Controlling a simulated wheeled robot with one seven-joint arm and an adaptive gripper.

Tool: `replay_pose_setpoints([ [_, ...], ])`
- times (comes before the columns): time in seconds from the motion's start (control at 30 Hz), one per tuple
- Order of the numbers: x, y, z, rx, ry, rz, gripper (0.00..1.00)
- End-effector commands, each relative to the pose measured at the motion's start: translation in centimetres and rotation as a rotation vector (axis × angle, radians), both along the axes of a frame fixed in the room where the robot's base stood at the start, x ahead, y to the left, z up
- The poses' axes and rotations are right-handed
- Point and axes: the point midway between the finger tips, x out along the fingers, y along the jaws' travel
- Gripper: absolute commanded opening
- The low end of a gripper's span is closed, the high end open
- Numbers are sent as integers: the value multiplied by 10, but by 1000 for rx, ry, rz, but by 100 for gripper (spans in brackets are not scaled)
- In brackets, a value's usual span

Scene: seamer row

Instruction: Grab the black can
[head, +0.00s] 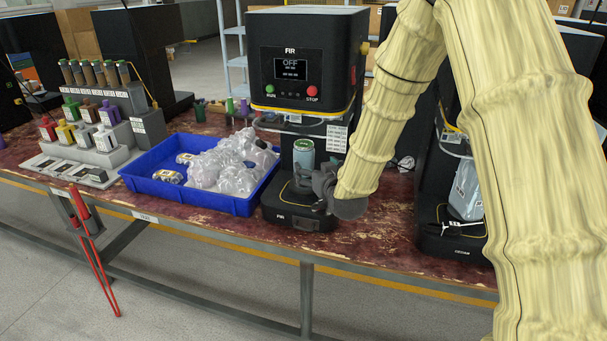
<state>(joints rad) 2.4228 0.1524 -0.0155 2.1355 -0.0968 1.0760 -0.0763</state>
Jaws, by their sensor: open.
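A can (303,154) with a silver rim and a grey-green side stands upright in the FIR seamer (308,62), on its black base. It looks more grey-green than black, and I see no clearly black can. My gripper (322,186) is at the can's lower right, low over the seamer base. Its dark fingers are small and partly hidden behind my wrist, and they are open. I cannot tell whether they touch the can, and the can's lower part is partly hidden.
A blue tray (245,207) with clear plastic bags and some cans stands left of the seamer. A grey stepped rack (112,150) with coloured items is farther left. Another seamer (450,240) stands at right, partly behind my arm. Red-handled tongs (95,255) hang at the table's front edge.

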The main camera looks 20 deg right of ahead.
Motion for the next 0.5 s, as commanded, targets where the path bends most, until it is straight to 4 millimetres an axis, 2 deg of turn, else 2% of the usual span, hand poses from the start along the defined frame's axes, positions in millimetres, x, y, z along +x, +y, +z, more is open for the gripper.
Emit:
replay_pose_setpoints([
  [0.1, 9, -2, 18, -2, -45, -2, 86],
  [0.2, 17, -3, 24, -3, -58, -2, 86],
  [0.5, 56, -2, 18, -4, -58, -2, 86],
])
